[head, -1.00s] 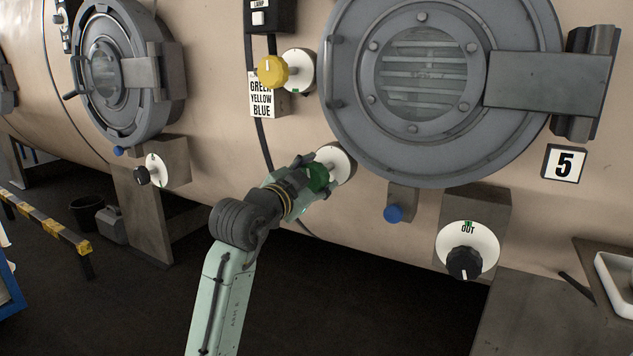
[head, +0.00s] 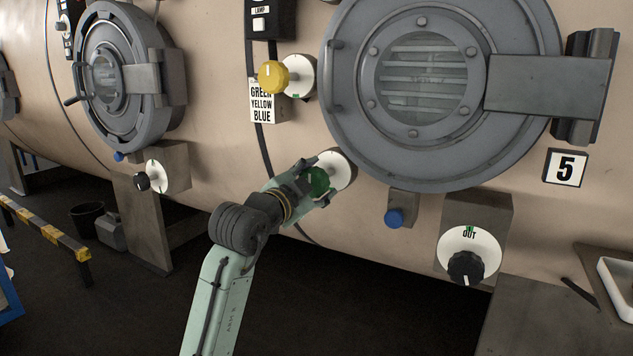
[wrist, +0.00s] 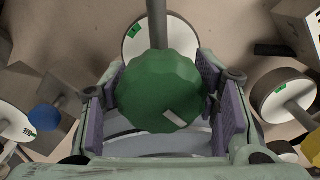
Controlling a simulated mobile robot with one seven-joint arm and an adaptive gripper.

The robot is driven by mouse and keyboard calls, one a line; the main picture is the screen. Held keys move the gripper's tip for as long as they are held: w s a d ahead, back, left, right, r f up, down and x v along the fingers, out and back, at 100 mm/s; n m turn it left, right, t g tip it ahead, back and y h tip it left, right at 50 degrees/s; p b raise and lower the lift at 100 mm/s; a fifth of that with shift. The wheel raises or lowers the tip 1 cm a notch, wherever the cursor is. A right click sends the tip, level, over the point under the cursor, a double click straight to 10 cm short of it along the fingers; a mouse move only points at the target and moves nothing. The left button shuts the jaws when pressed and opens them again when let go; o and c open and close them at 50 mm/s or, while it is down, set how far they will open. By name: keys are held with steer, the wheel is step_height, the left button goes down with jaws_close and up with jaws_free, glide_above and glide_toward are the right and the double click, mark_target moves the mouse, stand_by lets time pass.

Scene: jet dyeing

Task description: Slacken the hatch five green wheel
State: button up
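The green wheel (head: 318,181) sits on a short stem in front of a round white dial plate (head: 337,168), at the lower left of hatch five (head: 345,130). In the wrist view the faceted green wheel (wrist: 158,92) fills the middle, with a white mark toward its lower right. My gripper (head: 315,183) reaches it from the lower left. In the wrist view the two purple finger pads of my gripper (wrist: 160,95) lie on either side of the wheel, close against its edges. The dial plate (wrist: 145,32) is partly hidden behind the wheel, with a green mark at its left.
A yellow wheel (head: 273,77) stands above, beside a colour-name sign (head: 263,100). A blue knob (head: 394,218) and a black OUT knob (head: 466,267) are at the lower right. The number 5 sign (head: 566,168) is right of the hatch. Dark floor lies below the vessel.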

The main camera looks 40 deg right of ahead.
steer(key=o, duration=0.4)
steer(key=shift+c, duration=0.2)
steer(key=v, duration=1.2)
